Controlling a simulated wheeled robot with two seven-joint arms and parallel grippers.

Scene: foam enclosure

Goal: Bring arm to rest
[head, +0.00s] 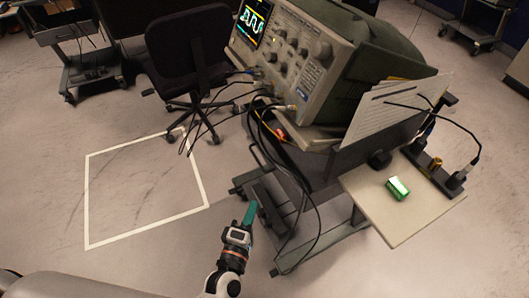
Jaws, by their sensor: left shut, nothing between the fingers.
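My left gripper (249,213) shows at the lower middle of the head view, at the end of my arm. Its teal fingers are shut with nothing between them. It points up and slightly right in the picture, in front of the lower frame of an equipment cart. My right gripper is not in this view.
An oscilloscope (290,50) with hanging black cables stands on a wheeled cart (258,187). A side shelf (405,215) holds a small green block (397,188). A black chair (188,55) stands behind a white floor square (87,205). The floor inside the square is clear.

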